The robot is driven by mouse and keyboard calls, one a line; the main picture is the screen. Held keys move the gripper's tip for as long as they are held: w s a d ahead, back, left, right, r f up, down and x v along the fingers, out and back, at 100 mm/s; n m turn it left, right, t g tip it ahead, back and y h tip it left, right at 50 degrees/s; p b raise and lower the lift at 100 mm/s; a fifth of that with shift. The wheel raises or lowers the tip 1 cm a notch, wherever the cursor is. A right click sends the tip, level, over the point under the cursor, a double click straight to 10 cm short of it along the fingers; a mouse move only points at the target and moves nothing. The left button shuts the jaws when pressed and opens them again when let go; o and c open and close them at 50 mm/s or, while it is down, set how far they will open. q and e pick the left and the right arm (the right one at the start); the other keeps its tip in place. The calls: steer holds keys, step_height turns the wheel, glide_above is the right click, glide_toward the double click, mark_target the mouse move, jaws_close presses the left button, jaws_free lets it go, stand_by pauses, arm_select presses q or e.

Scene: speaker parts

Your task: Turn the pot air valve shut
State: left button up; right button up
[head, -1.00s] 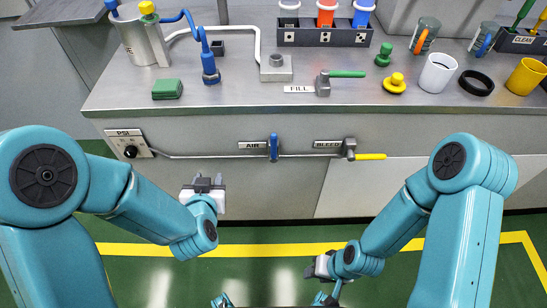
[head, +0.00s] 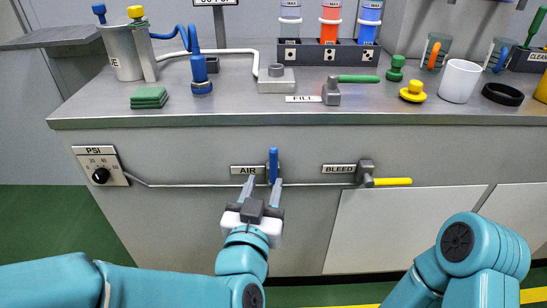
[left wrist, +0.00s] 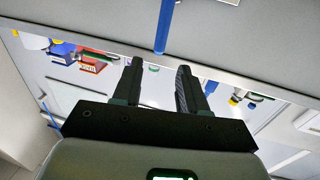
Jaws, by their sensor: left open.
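The AIR valve has a blue handle (head: 273,165) standing upright on the bench's front face, on a thin horizontal pipe beside the AIR label (head: 248,170). The blue handle also shows at the top of the left wrist view (left wrist: 164,25). My left gripper (head: 263,183) is open and empty, just below and in front of the handle. In the left wrist view its two fingers (left wrist: 160,72) point toward the handle, whose lower end appears just beyond the gap between them. The fingers do not appear to touch it. My right gripper is out of view; only part of that arm shows.
A BLEED valve with a yellow handle (head: 390,182) sits on the same pipe to the right. The pot (head: 122,50), FILL valve with green handle (head: 357,79) and cups stand on the bench top (head: 225,108).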

mark_target(273, 157)
arm_select(q)
steer(key=w, duration=0.3)
steer(key=w+d+b, duration=0.1)
steer(key=w, duration=0.3)
steer(key=w+d, duration=0.1)
steer(key=w, duration=0.2)
steer(key=shift+w, duration=0.25)
jaws_close()
